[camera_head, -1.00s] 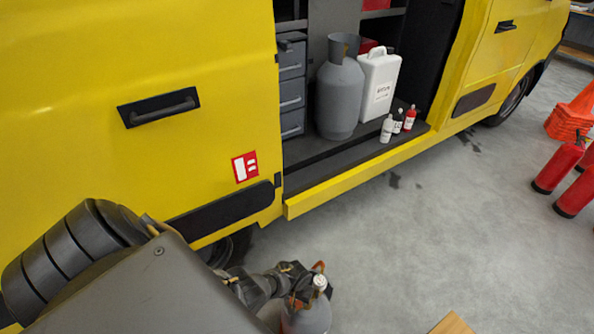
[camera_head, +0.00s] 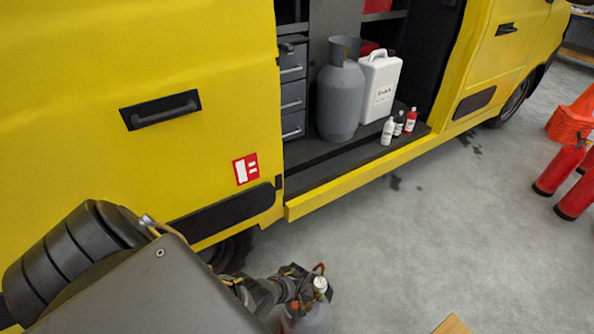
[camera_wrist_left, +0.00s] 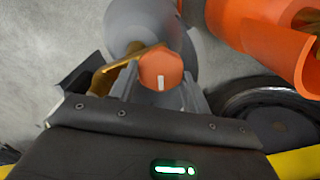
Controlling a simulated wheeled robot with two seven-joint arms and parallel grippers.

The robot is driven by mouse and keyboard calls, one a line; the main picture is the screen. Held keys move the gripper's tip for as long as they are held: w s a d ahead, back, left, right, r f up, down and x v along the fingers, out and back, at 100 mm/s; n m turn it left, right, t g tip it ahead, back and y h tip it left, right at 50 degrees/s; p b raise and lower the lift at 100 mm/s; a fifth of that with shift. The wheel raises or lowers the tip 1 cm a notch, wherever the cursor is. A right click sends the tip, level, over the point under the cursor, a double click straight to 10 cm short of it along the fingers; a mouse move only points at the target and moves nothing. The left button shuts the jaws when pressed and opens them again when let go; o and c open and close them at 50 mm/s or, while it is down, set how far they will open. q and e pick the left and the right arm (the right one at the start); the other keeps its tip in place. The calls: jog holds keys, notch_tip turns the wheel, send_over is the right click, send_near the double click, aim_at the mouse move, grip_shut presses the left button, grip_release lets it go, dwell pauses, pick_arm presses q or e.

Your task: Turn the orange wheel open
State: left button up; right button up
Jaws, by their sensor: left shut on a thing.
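The orange wheel (camera_wrist_left: 160,68) has a white mark on its face, which points straight up and down in the left wrist view. It sits over a grey rounded cylinder (camera_wrist_left: 130,18) with a brass-coloured fitting (camera_wrist_left: 118,68) to its left. My left gripper (camera_wrist_left: 163,82) is shut on the wheel, with a finger on either side. In the head view my left gripper (camera_head: 305,288) is low in the middle, at the top of a grey cylinder (camera_head: 308,320) cut off by the frame's bottom edge. My right gripper is not in view.
A yellow van (camera_head: 80,80) stands behind, with a grey gas bottle (camera_head: 340,100), a white canister (camera_head: 380,88) and small bottles in its open side. Red extinguishers (camera_head: 560,170) and orange cones (camera_head: 572,120) stand at right. The floor between is clear.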

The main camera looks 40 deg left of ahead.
pick_arm(q)
jog(key=o, duration=0.7)
notch_tip(320, 180, up, 11)
jog(key=p, duration=0.6)
jog(key=shift+a+f, duration=0.1)
